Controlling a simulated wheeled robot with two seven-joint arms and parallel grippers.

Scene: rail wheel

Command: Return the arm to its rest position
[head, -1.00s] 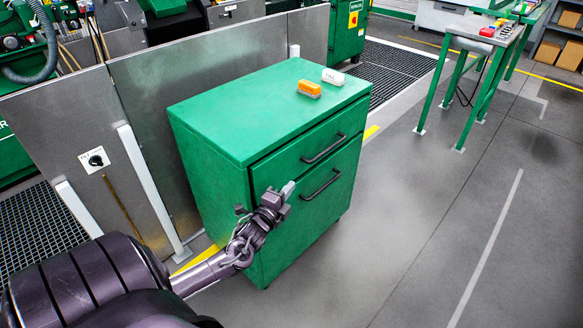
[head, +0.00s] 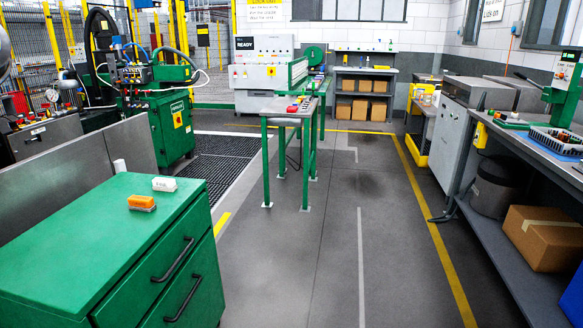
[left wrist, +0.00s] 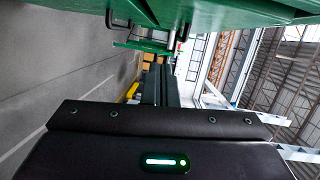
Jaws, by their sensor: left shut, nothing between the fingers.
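Neither arm shows in the head view. The green cabinet (head: 95,235) stands at the lower left there, its drawers closed. An orange block (head: 142,203) and a white block (head: 164,184) lie on its top. My right gripper is in no view.
Grey panels (head: 70,160) stand behind the cabinet. A green-legged table (head: 268,165) stands further back. At the right is a workbench (head: 520,165) with a cardboard box (head: 545,238) on its lower shelf. The floor (head: 310,260) between is clear.

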